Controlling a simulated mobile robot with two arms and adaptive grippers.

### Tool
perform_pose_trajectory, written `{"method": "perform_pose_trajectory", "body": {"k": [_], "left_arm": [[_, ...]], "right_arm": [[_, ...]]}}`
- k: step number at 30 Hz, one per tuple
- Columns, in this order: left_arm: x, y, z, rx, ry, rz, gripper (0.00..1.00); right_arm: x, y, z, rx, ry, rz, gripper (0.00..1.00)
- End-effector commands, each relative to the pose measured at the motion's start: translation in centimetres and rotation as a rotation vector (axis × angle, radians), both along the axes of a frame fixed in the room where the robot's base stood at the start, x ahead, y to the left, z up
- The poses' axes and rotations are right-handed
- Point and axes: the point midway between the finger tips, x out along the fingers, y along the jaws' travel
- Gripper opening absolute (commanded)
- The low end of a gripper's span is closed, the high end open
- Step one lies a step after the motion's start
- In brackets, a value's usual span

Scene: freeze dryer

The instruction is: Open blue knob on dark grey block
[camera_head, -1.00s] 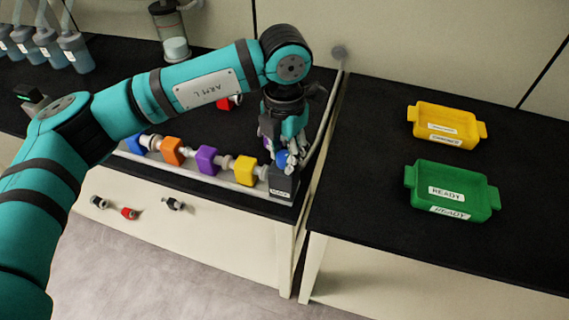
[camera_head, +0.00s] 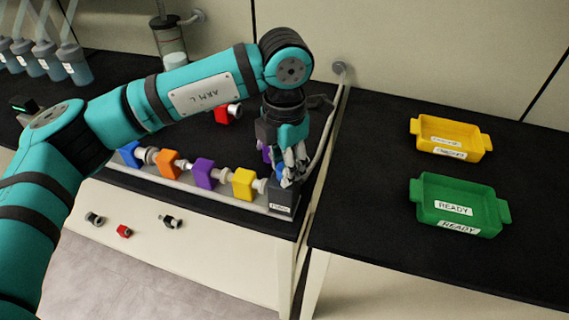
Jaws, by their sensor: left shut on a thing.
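The dark grey block (camera_head: 282,198) stands at the right end of a row of coloured blocks, near the right corner of the left bench. My left gripper (camera_head: 288,178) points down at the top of this block and is shut on the blue knob. The fingers hide most of the knob, so I cannot tell how far it is turned. My right gripper is not in view.
The row holds a yellow block (camera_head: 244,184), a purple block (camera_head: 204,173), an orange block (camera_head: 168,164) and a blue block (camera_head: 129,154). A green tray (camera_head: 430,212) and a yellow tray (camera_head: 440,147) sit on the right bench.

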Motion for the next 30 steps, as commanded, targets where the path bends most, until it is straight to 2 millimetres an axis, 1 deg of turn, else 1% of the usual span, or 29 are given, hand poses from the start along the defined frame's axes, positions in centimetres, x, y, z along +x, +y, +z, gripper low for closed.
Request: {"method": "perform_pose_trajectory", "body": {"k": [1,5,6,13,17,20,27,30], "left_arm": [[0.1,0.0,0.1,-0.002,-0.004,0.000,0.34],[0.0,0.0,0.1,-0.002,-0.003,0.000,0.51],[0.0,0.0,0.1,-0.001,-0.002,0.000,0.53],[0.0,0.0,0.1,0.000,-0.001,0.000,0.53],[0.1,0.0,0.9,-0.001,-0.003,0.001,0.53],[0.1,0.0,2.4,-0.001,-0.005,0.001,0.53],[0.1,-0.1,7.6,-0.001,-0.005,0.000,0.53],[0.1,0.0,9.5,-0.001,-0.004,0.001,0.53]], "right_arm": [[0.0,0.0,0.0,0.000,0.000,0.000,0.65],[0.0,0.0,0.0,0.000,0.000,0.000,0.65],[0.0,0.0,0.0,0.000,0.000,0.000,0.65],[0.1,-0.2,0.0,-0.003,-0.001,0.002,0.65],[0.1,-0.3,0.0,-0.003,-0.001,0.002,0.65],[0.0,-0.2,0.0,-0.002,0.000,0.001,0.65],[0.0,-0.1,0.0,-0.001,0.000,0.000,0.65],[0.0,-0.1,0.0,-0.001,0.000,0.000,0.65]]}}
